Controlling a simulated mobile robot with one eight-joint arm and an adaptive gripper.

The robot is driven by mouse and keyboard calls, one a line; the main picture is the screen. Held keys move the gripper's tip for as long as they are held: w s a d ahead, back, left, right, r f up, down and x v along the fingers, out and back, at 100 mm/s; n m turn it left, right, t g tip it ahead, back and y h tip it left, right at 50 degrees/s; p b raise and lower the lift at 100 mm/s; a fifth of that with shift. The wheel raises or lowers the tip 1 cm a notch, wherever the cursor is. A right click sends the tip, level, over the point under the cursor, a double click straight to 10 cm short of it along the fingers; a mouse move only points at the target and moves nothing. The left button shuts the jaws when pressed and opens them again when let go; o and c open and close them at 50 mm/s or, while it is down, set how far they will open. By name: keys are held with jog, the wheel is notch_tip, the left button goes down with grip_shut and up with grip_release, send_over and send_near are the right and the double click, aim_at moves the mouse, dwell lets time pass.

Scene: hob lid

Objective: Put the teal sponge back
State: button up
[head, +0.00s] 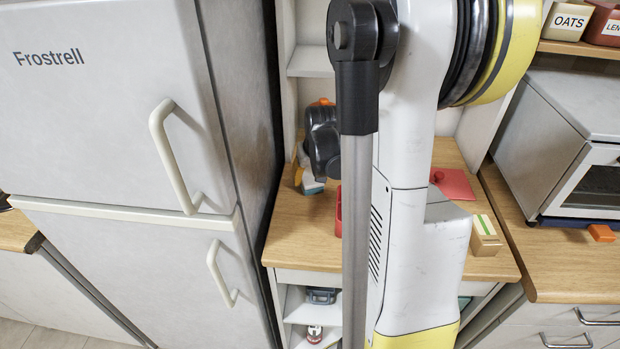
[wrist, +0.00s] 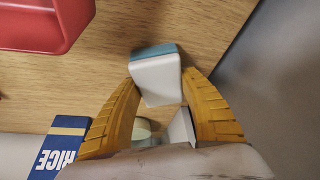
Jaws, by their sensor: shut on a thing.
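The teal sponge (wrist: 157,75) is a block with a teal layer and a white layer. In the wrist view it sits between the two yellow fingers of my gripper (wrist: 160,82), which are shut on it. The wood counter shows behind it; I cannot tell whether the sponge touches it. In the head view the sponge (head: 312,186) shows small and pale below my dark gripper (head: 308,178), over the counter's left side near the fridge. My arm hides much of the counter's middle.
A red container (wrist: 35,22) is at the wrist view's upper left, with a rice box (wrist: 60,148) at lower left. The fridge (head: 120,130) stands left of the counter (head: 300,240). A red flat piece (head: 453,183) and a small box (head: 484,235) lie right of my arm.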

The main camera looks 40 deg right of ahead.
jog(key=shift+f, duration=0.25)
jog(key=o, duration=1.1)
jog(key=shift+r, duration=0.1)
jog(key=shift+r, duration=0.55)
jog(key=p+v, duration=0.4)
jog(key=v, duration=0.7)
jog(key=shift+s+p, duration=0.2)
jog(key=shift+p, duration=0.15)
jog(key=shift+a+r, duration=0.1)
